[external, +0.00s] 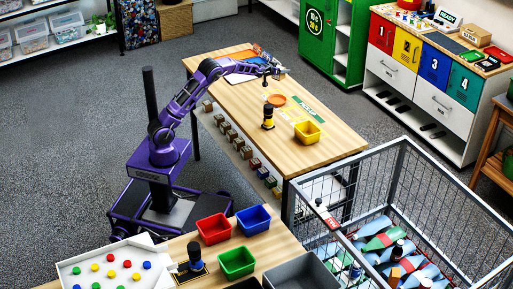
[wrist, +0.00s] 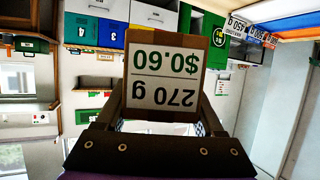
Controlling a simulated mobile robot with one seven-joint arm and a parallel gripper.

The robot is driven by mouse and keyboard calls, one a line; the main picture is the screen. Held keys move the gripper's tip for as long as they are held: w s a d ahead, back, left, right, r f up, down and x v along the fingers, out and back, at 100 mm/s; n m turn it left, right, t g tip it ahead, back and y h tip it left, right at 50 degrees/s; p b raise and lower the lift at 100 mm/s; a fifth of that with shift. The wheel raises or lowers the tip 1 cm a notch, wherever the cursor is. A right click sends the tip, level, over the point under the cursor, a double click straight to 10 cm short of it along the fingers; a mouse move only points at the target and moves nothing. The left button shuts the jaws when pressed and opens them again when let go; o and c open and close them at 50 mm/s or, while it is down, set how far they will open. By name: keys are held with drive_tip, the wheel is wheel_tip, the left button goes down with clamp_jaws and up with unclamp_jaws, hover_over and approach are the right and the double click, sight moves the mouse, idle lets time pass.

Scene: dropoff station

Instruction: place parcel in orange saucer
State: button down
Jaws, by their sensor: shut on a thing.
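The parcel (wrist: 166,88) is a brown box with a white label reading 270 g and $0.60, upside down in the wrist view. My gripper (wrist: 162,108) is shut on it, with one finger on each side. In the external view my gripper (external: 273,73) is above the far part of the wooden table; the parcel is too small to make out clearly there. The orange saucer (external: 277,100) lies on the table, a little nearer the camera than my gripper and apart from it. Its top looks empty.
On the wooden table (external: 335,138) a black and yellow object (external: 268,117) stands near the saucer, with a yellow bin (external: 307,131) nearer the camera. A green sign (external: 308,110) lies right of the saucer. A wire cage (external: 405,205) stands at the near end.

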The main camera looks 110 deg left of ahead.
hover_over(280, 99)
wheel_tip(280, 99, down, 4)
drive_tip(key=f, duration=0.1)
wheel_tip(280, 99, down, 10)
drive_tip(key=shift+r+b, duration=0.1)
drive_tip(key=shift+b, duration=0.25)
drive_tip(key=shift+f+b, duration=0.3)
unclamp_jaws()
drive_tip(key=shift+s+r+p, duration=0.1)
drive_tip(key=shift+r+p, duration=0.2)
drive_tip(key=shift+p, duration=0.05)
drive_tip(key=v, duration=1.2)
